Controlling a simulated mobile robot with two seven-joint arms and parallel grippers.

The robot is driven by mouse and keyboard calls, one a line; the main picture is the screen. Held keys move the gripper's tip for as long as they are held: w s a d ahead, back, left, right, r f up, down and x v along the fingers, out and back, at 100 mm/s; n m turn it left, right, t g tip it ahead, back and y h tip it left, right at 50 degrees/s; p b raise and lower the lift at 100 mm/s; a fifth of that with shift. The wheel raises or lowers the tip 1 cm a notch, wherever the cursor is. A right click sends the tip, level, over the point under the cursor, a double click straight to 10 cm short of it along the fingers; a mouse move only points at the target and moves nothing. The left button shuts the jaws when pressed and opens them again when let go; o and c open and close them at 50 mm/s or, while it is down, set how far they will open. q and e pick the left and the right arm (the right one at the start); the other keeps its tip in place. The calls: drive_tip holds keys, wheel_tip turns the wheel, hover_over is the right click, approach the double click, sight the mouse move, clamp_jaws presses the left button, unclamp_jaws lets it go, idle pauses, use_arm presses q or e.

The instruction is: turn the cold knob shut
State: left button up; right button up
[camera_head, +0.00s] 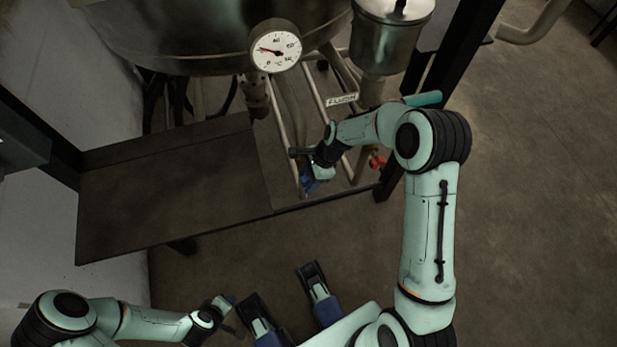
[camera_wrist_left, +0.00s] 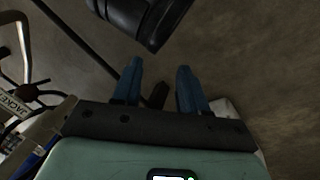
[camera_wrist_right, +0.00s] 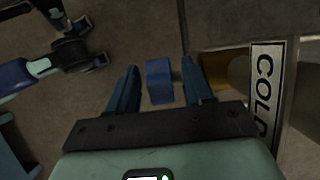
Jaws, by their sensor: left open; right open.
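In the right wrist view a blue knob (camera_wrist_right: 159,88), seen as a small block, sits between the two blue fingers of my right gripper (camera_wrist_right: 160,66). Gaps show on both sides of it, so the fingers look apart from it. A "COLD" label (camera_wrist_right: 264,90) is on a plate just to the right. In the head view my right gripper (camera_head: 312,183) is at the pipes by the platform's right end; there I cannot tell the knob from the blue fingers. My left gripper (camera_wrist_left: 160,68) is open and empty, away from the pipes; it also shows low in the head view (camera_head: 234,318).
A steel vessel with a dial gauge (camera_head: 275,46) stands above the pipes. A dark platform (camera_head: 170,200) lies left of my right gripper. A red knob (camera_head: 377,162) and a dark post are close on its right. A "FLUSH" label (camera_head: 342,99) is above it.

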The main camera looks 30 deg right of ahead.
clamp_jaws()
drive_tip(key=shift+d+f+y+b, duration=0.15)
drive_tip(key=shift+y+b, duration=0.15)
drive_tip(key=shift+y, duration=0.2)
use_arm(q)
drive_tip(key=shift+w+a+f, duration=0.3)
drive_tip(key=shift+w+f, duration=0.1)
drive_tip(key=shift+w, duration=0.2)
use_arm(e)
drive_tip(key=shift+r+y, duration=0.2)
drive_tip(key=shift+y, duration=0.1)
unclamp_jaws()
use_arm(q)
drive_tip(key=shift+r+t, duration=0.15)
drive_tip(key=shift+t, duration=0.15)
